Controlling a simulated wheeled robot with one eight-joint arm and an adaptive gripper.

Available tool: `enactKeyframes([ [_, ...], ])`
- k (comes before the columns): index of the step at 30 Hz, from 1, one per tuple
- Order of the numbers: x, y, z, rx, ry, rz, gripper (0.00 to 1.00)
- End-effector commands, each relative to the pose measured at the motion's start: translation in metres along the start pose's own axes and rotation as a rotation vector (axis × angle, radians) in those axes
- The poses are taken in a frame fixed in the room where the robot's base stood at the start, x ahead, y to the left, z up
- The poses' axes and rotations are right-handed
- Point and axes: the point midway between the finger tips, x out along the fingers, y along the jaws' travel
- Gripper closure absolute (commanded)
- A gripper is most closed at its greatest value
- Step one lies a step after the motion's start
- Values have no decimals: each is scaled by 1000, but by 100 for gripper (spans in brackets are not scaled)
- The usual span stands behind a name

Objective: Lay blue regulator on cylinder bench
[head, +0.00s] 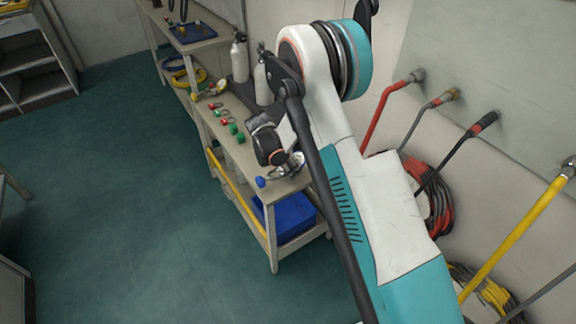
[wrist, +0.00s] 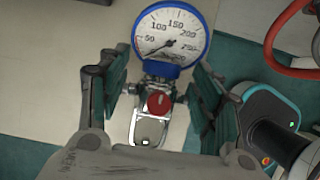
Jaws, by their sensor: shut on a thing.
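The blue regulator, with a blue-rimmed white dial, metal body and red knob, shows in the wrist view (wrist: 172,32). My gripper (wrist: 158,98) is shut on its body, with a dark finger on each side. In the head view the regulator (head: 285,170) shows as metal and a blue end at my gripper (head: 277,160), over the near end of the cylinder bench (head: 243,158). My arm and gripper cover part of it. I cannot tell whether it touches the bench top.
Several small red and green fittings (head: 233,128) and another regulator (head: 210,91) lie along the bench. Pale cylinders (head: 240,57) stand near the wall. A blue crate (head: 290,215) sits on the lower shelf. Hoses (head: 437,205) hang on the right wall.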

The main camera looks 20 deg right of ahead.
Motion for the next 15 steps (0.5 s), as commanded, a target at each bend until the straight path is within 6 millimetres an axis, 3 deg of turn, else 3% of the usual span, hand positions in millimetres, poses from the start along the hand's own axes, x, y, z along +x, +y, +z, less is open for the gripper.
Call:
enactKeyframes([
  [15, 3, 0, -1, 0, 0, 0, 86],
])
